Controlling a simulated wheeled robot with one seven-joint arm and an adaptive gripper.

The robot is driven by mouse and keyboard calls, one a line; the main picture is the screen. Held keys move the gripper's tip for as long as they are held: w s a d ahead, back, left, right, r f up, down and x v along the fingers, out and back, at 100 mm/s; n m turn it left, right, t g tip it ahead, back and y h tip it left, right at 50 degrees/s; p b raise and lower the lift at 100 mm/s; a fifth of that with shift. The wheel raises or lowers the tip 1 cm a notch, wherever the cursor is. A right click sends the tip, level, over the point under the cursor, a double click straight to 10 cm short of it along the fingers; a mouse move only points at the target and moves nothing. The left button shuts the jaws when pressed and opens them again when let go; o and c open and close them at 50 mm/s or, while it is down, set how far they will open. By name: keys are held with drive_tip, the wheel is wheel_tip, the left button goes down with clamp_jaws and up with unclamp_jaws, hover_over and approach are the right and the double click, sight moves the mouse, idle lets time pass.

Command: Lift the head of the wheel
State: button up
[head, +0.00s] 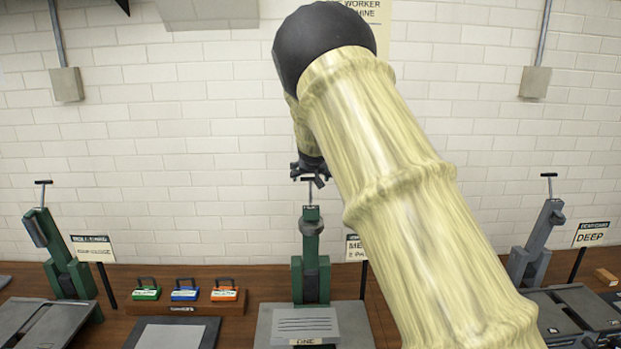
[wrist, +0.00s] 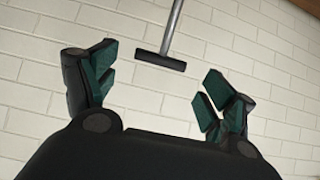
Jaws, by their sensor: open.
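The middle green machine (head: 310,250) stands upright on the bench, with a grey base plate (head: 270,325) in front labelled "ONE". A thin rod with a dark T-shaped handle (head: 313,180) rises from its top. My gripper (head: 309,168) is at this handle, partly hidden behind my arm. In the wrist view my gripper (wrist: 157,72) is open, with dark green finger pads. The T-handle's crossbar (wrist: 160,61) shows between and just beyond the fingers, apart from both pads. I cannot clearly make out a wheel on the machine.
A similar green machine (head: 62,255) leans at the left, and a grey one (head: 537,245) at the right, each with a T-handle. Green, blue and orange handled blocks (head: 184,291) sit on a wooden rack. A white brick wall (head: 190,130) stands behind.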

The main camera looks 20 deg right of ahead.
drive_tip(key=shift+v, duration=2.8)
drive_tip(key=shift+f, duration=0.1)
drive_tip(key=s+a+f+n+g, duration=0.1)
drive_tip(key=s+f+g, duration=0.1)
drive_tip(key=s+f, duration=0.8)
drive_tip(key=s+a+f+g, duration=0.1)
drive_tip(key=s+f, duration=0.3)
drive_tip(key=f, duration=1.2)
drive_tip(key=s+a+f+n+g, duration=0.1)
drive_tip(key=s+a+f+g, duration=0.1)
drive_tip(key=s+f, duration=0.85)
drive_tip(key=s+a+f+n+g+y, duration=0.1)
drive_tip(key=s+a+f, duration=0.2)
drive_tip(key=s+f, duration=0.65)
drive_tip(key=s+a+f+g+y, duration=0.1)
drive_tip(key=s+a+f, duration=0.3)
drive_tip(key=s+f, duration=0.55)
drive_tip(key=s+a+n+g+y, duration=0.1)
drive_tip(key=s+a, duration=0.3)
drive_tip(key=s, duration=0.8)
drive_tip(key=s+a+g+y, duration=0.15)
drive_tip(key=s+a, duration=0.25)
drive_tip(key=s, duration=0.7)
wheel_tip(320, 180, down, 16)
drive_tip(key=b, duration=1.4)
drive_tip(key=shift+d+h+b, duration=0.15)
drive_tip(key=shift+h+b, duration=0.2)
drive_tip(key=shift+b, duration=0.05)
